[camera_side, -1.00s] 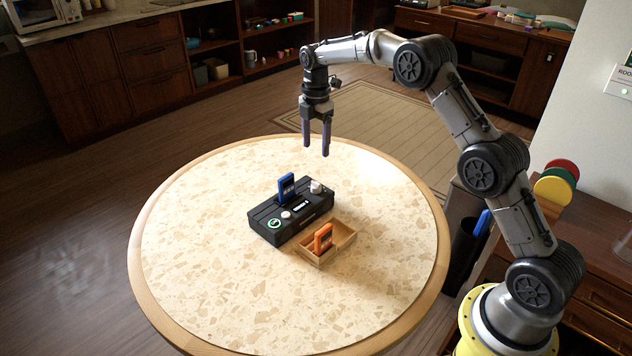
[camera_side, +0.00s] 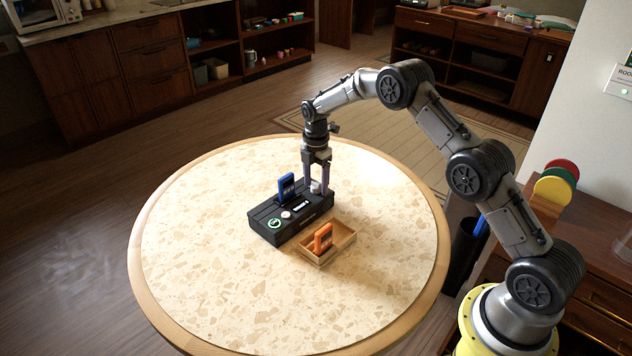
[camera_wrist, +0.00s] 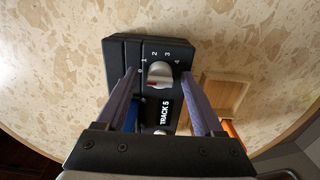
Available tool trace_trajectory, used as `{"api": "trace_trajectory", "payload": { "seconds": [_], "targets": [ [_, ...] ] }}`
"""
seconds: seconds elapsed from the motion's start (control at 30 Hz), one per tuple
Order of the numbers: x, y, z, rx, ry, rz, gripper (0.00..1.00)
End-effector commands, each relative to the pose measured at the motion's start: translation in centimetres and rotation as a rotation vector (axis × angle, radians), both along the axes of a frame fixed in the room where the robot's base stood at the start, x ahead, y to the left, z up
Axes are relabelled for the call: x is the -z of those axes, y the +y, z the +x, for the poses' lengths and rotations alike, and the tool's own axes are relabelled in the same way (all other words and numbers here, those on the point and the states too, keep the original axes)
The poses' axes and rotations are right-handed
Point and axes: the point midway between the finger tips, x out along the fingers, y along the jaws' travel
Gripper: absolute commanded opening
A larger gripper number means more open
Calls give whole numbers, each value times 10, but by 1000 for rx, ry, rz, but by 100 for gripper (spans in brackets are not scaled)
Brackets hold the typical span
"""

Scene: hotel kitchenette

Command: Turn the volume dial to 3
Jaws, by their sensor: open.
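The black player box (camera_side: 290,224) sits on the round table. Its pale volume dial (camera_side: 316,187) is at the far right end of the top. In the wrist view the dial (camera_wrist: 160,73) has the numbers 0 to 4 around it and a small red mark at its lower left edge. My gripper (camera_side: 316,192) points down at the dial, also seen in the wrist view (camera_wrist: 159,75). Its fingers are open, one on each side of the dial, with visible gaps between. A display beside the dial reads "TRACK 5".
A blue cartridge (camera_side: 286,187) stands upright in the box, close to my gripper's left. A wooden tray (camera_side: 344,240) holding an orange cartridge (camera_side: 323,238) is beside the box. A second, smaller knob (camera_side: 286,214) sits near the green logo. The rest of the table (camera_side: 210,230) is clear.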

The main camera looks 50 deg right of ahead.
Motion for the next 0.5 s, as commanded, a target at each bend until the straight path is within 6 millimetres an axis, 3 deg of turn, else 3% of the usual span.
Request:
{"api": "trace_trajectory", "payload": {
  "seconds": [0.17,0.5],
  "targets": [
    [0,0,0,0,1,0,67],
    [0,0,0,0,1,0,6]
  ]
}}
